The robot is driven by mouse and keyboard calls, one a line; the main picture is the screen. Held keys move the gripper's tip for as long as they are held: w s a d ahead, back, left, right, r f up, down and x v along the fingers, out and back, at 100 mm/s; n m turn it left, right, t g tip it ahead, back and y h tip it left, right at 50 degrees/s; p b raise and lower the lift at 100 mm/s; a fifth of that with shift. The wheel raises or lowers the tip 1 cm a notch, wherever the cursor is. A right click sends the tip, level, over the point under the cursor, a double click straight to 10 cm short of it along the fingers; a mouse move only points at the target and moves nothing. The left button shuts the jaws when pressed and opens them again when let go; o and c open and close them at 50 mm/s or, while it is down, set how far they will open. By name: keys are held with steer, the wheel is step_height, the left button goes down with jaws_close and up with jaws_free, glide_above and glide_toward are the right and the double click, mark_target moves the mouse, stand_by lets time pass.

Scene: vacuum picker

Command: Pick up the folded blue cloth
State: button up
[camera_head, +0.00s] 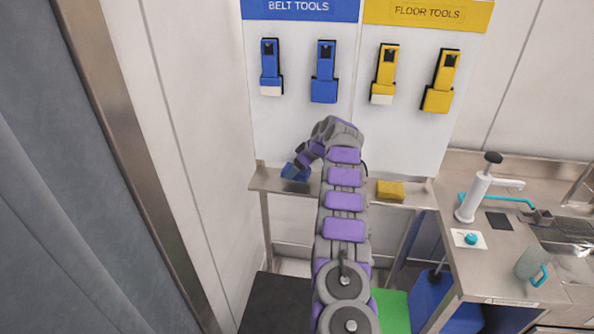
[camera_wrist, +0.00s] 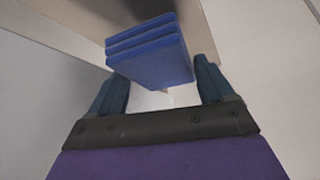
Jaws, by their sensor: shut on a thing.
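The folded blue cloth (camera_wrist: 152,55) shows in the wrist view as several stacked layers between the two dark fingers of my gripper (camera_wrist: 160,76). My gripper is shut on it. In the head view the cloth (camera_head: 295,173) is at the left part of the narrow metal shelf, below my gripper (camera_head: 302,164), partly covered by it. I cannot tell whether the cloth touches the shelf or is a little above it.
A folded yellow cloth (camera_head: 390,190) lies on the right part of the shelf (camera_head: 418,195). Blue and yellow tools hang on the white board (camera_head: 340,108) above. A counter with a white pump dispenser (camera_head: 474,196) and a jug (camera_head: 532,262) stands at right. A wall is close on the left.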

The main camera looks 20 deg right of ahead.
steer(key=shift+s+a+r+b, duration=0.1)
steer(key=shift+s+a+b, duration=0.05)
steer(key=shift+s+b, duration=0.3)
steer(key=shift+s+a, duration=0.1)
steer(key=shift+s, duration=0.3)
steer(key=shift+s+a+r, duration=0.1)
steer(key=shift+s, duration=0.65)
steer(key=shift+s+a+r, duration=0.1)
steer(key=shift+s, duration=0.65)
steer(key=shift+s+a+r+p, duration=0.1)
steer(key=shift+s+p, duration=0.15)
steer(key=shift+s, duration=1.55)
steer(key=shift+s+a+r+p, duration=0.15)
steer(key=shift+s+p, duration=0.05)
steer(key=shift+s, duration=1.65)
steer(key=shift+s+a+r+p, duration=0.1)
steer(key=shift+s+p, duration=0.15)
steer(key=shift+s, duration=1.55)
